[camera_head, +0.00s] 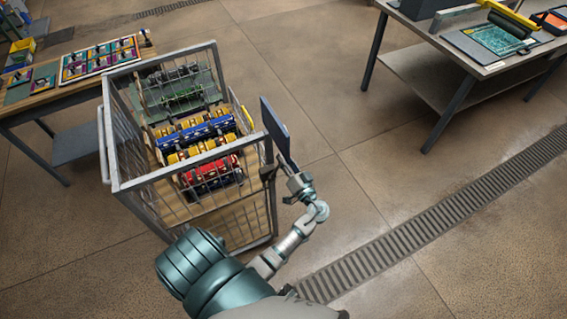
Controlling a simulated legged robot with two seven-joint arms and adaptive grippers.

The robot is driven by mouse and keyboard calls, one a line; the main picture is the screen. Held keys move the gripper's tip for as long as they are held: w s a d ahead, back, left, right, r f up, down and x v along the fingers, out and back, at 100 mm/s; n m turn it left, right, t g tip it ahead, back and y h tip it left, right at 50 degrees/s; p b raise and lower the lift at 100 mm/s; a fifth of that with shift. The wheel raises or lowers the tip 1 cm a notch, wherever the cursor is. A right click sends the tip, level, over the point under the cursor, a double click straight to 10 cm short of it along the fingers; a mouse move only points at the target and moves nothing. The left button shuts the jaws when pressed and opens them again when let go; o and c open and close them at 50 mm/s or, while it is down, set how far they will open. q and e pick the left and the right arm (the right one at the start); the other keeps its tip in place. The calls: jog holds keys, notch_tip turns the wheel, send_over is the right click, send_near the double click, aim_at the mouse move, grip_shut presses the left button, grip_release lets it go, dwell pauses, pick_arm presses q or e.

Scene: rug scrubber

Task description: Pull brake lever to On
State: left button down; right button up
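I cannot make out a brake lever or any On marking. A wire-mesh cart (113,160) stands left of centre with several machines inside: red, blue and yellow ones (208,175) in front and a green one (180,90) behind. A dark blue flat panel (274,130) stands upright at the cart's right front corner. One arm rises from the bottom, probably my left, and its gripper (277,168) is beside that corner, just below the panel. The gripper is small and dark against the cart, so its fingers and any contact are unclear. No second gripper shows.
A wooden table (20,112) with coloured panels stands at the left. A grey workbench (480,67) with a screen-like board and yellow-handled tool stands at the upper right. A floor drain grate (440,223) crosses the open floor right of the cart.

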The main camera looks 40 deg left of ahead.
pick_arm(q)
jog(key=shift+w+a+m, duration=0.15)
jog(key=shift+w+m, duration=0.05)
jog(key=shift+m, duration=0.2)
